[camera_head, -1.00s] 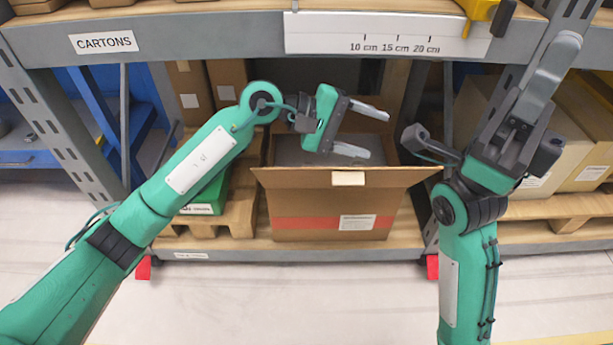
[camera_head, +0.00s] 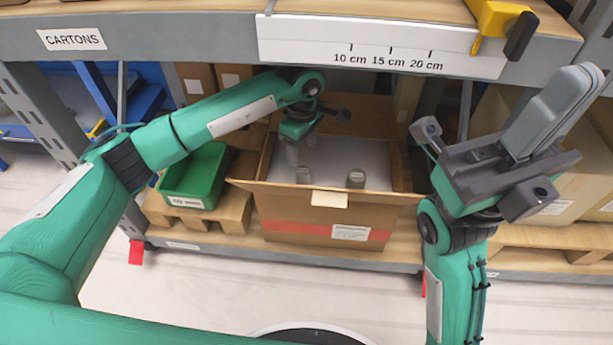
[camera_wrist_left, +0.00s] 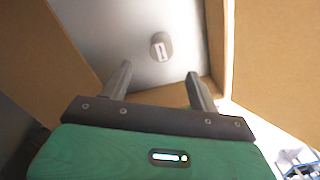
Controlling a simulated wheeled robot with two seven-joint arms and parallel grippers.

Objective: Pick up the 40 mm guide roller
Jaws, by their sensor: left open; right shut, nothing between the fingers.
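A short grey roller with a pale label on its end (camera_head: 356,179) stands in the open carton (camera_head: 285,222), near its front wall. The left wrist view shows one such roller (camera_wrist_left: 161,47) on the pale carton floor, beyond the fingertips and between their lines. A second grey shape (camera_head: 304,176) shows below my left gripper; I cannot tell whether it is a roller or a fingertip. Sizes cannot be read. My left gripper (camera_head: 302,156) points down into the carton, open and empty (camera_wrist_left: 159,80). My right gripper (camera_head: 578,82) is shut and empty, raised right of the carton.
The carton's flaps (camera_head: 400,196) spread outward around its opening. A green bin (camera_head: 195,176) stands on a pallet to its left. A shelf beam with a centimetre scale (camera_head: 380,45) runs above, and a yellow clamp-like tool (camera_head: 497,20) hangs at its right. More cartons stand at right.

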